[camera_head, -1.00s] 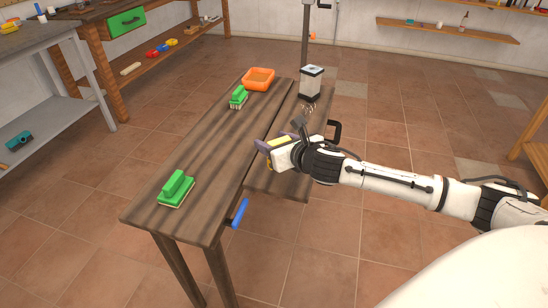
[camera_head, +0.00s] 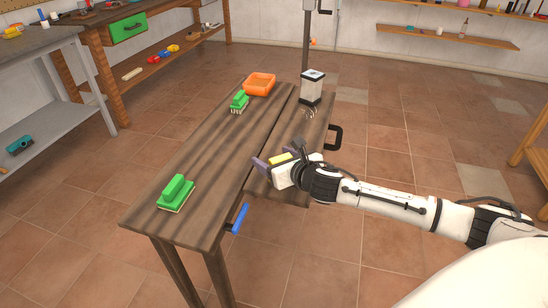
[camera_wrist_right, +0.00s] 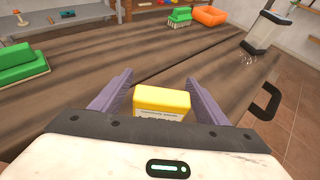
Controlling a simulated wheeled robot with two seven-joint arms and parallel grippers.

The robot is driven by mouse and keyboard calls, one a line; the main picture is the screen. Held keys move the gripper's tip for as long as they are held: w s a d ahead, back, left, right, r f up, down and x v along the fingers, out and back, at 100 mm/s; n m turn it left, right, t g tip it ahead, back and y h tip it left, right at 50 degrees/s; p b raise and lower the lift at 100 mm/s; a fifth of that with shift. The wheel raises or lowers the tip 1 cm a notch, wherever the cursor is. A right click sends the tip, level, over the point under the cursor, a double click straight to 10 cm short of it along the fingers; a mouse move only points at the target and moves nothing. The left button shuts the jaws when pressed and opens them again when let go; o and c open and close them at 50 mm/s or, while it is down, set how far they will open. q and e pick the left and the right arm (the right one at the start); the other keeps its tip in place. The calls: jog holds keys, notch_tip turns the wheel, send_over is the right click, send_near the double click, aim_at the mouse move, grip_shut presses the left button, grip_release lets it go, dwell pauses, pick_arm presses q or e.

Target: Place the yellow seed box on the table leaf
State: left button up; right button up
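The yellow seed box (camera_head: 280,159) is at my right gripper (camera_head: 289,163), over the lower table leaf (camera_head: 314,137) on the right side of the table. In the right wrist view the yellow box (camera_wrist_right: 161,101) stands between the two purple fingers of the gripper (camera_wrist_right: 162,80). The fingers are spread, with a narrow gap beside the box, so the gripper looks open around it. The box's underside is hidden, so I cannot tell whether it touches the leaf. My left gripper is not in view.
Two green brushes (camera_head: 177,193) (camera_head: 239,101) and an orange tray (camera_head: 260,83) are on the main tabletop. A white and black lantern-like object (camera_head: 312,87) stands at the leaf's far end. A black handle (camera_head: 335,137) and a blue handle (camera_head: 239,217) stick out at the edges.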

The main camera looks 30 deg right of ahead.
jog(key=shift+r, duration=0.2)
jog(key=v, duration=1.2)
jog(key=shift+p, duration=0.4)
